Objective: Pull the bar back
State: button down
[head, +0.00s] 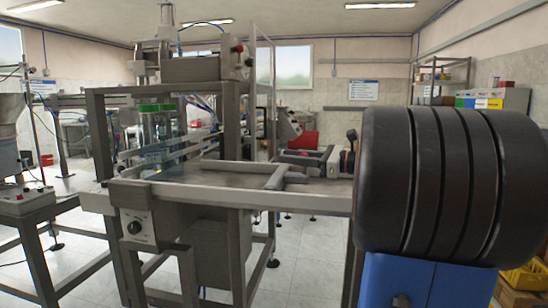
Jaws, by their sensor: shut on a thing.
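A grey metal bar (272,178) lies across the right part of the machine's flat bench top (208,179). A longer grey rail runs along the back of the bench top and meets the area of this bar. I cannot tell from this view which bar moves. My gripper is not visible, so its contact with any bar cannot be seen. A large dark shape close to the camera hides the right end of the bench.
A steel frame (97,135) stands over the bench. Clear cylinders with green tops (155,107) are inside it. A control box with a dial (138,228) hangs at the front left. A hopper machine (14,145) stands far left. Tiled floor shows below.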

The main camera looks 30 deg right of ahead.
jog(key=shift+d+v, duration=0.2)
jog(key=shift+v, duration=1.25)
jog(key=shift+w+f, duration=0.1)
jog(key=shift+w, duration=0.05)
jog(key=c, duration=1.5)
grip_release()
jog(key=shift+d, duration=0.15)
jog(key=v, duration=1.6)
jog(key=shift+s+d, duration=0.1)
jog(key=shift+s, duration=0.15)
jog(key=shift+s+d, duration=0.25)
jog(key=shift+s, duration=0.2)
jog(key=shift+s, duration=0.1)
